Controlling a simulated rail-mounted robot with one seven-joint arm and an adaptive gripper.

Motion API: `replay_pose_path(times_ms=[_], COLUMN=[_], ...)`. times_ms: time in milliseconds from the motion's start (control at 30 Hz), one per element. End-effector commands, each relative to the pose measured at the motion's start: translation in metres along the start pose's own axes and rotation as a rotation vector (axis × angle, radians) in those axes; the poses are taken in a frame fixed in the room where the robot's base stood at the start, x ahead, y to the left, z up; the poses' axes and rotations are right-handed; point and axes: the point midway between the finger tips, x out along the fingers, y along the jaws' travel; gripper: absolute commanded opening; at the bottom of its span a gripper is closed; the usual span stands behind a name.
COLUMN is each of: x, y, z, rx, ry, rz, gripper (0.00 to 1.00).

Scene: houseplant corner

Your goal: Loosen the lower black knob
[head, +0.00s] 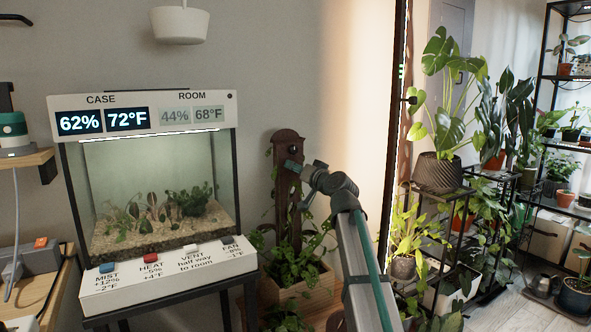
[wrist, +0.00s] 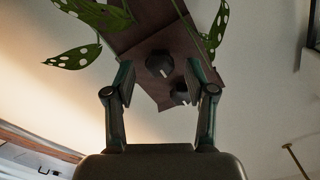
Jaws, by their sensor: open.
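Two round black knobs sit on the brown post (head: 285,190). In the wrist view one knob (wrist: 159,64) shows between the fingers of my gripper (wrist: 160,78), and the other knob (wrist: 181,93) shows closer to the post's end and to the right finger. Each has a pale mark. I cannot tell surely which one is lower. In the head view a dark knob (head: 293,150) shows near the post's top. My gripper (head: 297,169) is beside the post just below it and hides part of it. It is open and empty; I cannot tell whether it touches.
A wooden planter (head: 300,287) with leafy vines stands at the post's foot. Spotted leaves (wrist: 72,57) hang beside the post in the wrist view. A glass plant case (head: 160,190) with labelled buttons stands to the left. Black plant shelves (head: 475,220) stand to the right.

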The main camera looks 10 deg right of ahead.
Motion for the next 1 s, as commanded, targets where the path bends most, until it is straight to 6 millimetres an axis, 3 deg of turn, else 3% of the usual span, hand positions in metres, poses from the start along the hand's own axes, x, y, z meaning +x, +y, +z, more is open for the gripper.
replay_pose_path(times_ms=[300,500,700,1000], x=[-0.065,-0.092,-0.103,-0.103], y=[0.0,0.0,0.0,0.0], z=[0.002,0.002,0.001,0.0], rx=[0.0,0.0,0.0,0.0], ry=[0.002,0.0,0.0,-0.001], rz=[0.001,0.001,0.0,0.0], gripper=[0.55,0.55,0.55,0.55])
